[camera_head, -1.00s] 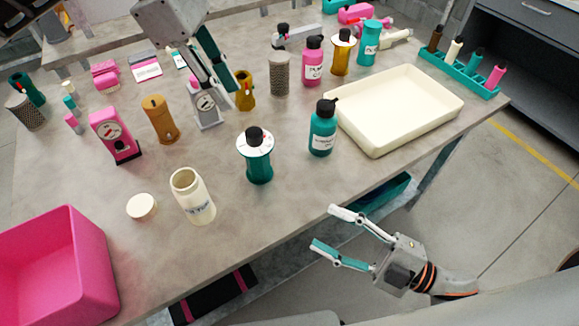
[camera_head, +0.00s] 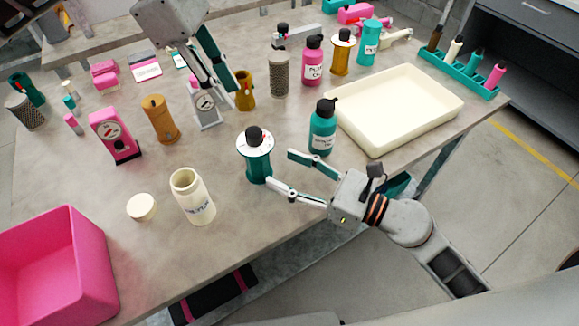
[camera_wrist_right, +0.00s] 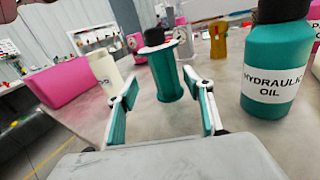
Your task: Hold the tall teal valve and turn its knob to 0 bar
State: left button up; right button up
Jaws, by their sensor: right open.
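The teal valve (camera_head: 258,168) stands upright near the table's front edge, with a white dial and black knob (camera_head: 254,133) on top. It also shows in the right wrist view (camera_wrist_right: 167,78), between and beyond the fingers. My right gripper (camera_head: 279,167) is open and empty, low over the table, just right of the valve and pointing at it. In the wrist view (camera_wrist_right: 166,96) the valve's lower body appears between the fingertips; I cannot tell whether they touch it. My left gripper (camera_head: 219,86) reaches down by a grey gauge (camera_head: 207,114); whether it grips this is unclear.
A teal hydraulic oil bottle (camera_head: 322,131) stands close beside the right gripper's upper finger. A cream tray (camera_head: 432,119) lies to the right. An open cream jar (camera_head: 194,204), its lid (camera_head: 141,207) and a pink bin (camera_head: 90,250) are to the left.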

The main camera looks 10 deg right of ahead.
aim_at(267, 158)
jog(key=shift+w+a+r, duration=0.1)
jog(key=shift+w+a, duration=0.15)
jog(key=shift+w, duration=0.25)
jog(key=shift+x, duration=3.55)
jog(key=shift+c, duration=0.2)
